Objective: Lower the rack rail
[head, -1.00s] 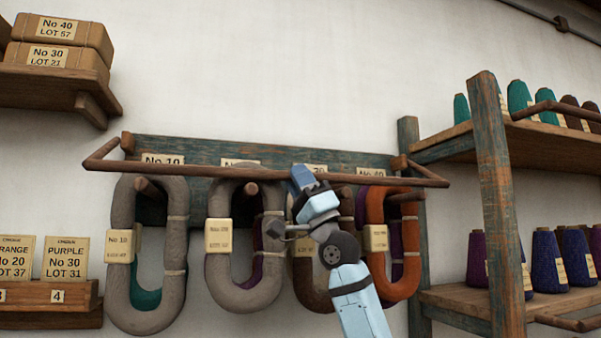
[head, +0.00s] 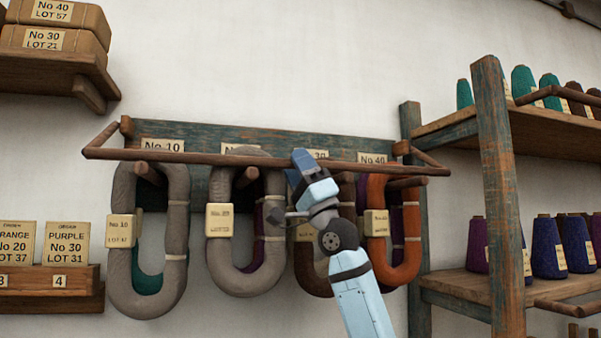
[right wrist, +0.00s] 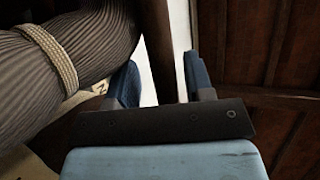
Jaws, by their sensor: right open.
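The rack rail (head: 215,160) is a brown wooden bar. It runs level across the front of the yarn rack, with a short arm at each end going back to the blue-green backboard (head: 210,133). My right gripper (head: 299,166) is at the rail, right of its middle, with its fingers pointing up. In the right wrist view its blue fingers (right wrist: 160,85) are apart. A brown bar (right wrist: 156,40), seemingly the rail, shows in the gap between them. I cannot tell whether they touch it. My left gripper is out of view.
Grey hanks (head: 122,270) and an orange hank (head: 377,215) hang on pegs behind and below the rail, close to my right gripper. A post shelf (head: 497,200) with yarn cones stands at right. Wall shelves (head: 50,75) with packages are at left. The wall above is bare.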

